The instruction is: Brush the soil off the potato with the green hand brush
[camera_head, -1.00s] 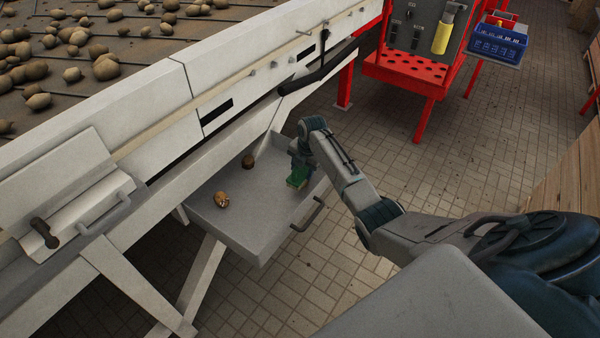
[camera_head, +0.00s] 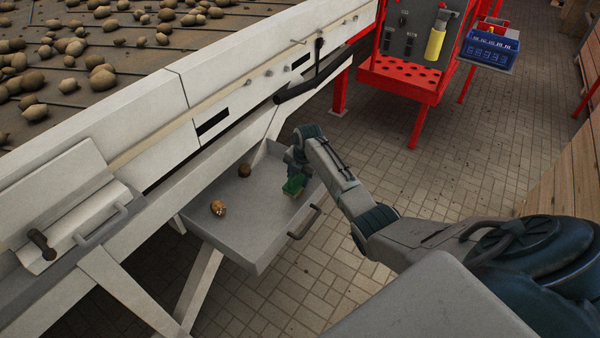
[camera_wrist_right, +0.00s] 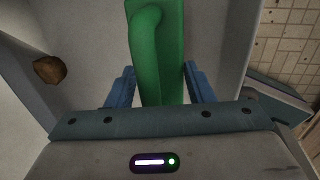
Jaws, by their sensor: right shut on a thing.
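A light brown potato with dark patches (camera_head: 218,207) lies in the left part of the grey tray (camera_head: 235,245). A darker brown lump (camera_head: 244,170), perhaps a soil-covered potato, lies at the tray's back. My right gripper (camera_head: 293,180) is over the tray's right part, shut on the green hand brush (camera_head: 295,187). In the right wrist view the brush (camera_wrist_right: 158,50) sits between the blue fingers, apart from a brown lump (camera_wrist_right: 49,70) at the left; I cannot tell which lump that is. The bristles are hidden. My left gripper is out of view.
The tray has a front handle (camera_head: 305,222) and sits below a white-sided conveyor (camera_head: 150,105) carrying many potatoes. A red stand (camera_head: 400,80) with tools and a blue box (camera_head: 492,48) stand behind. The tray's middle is clear.

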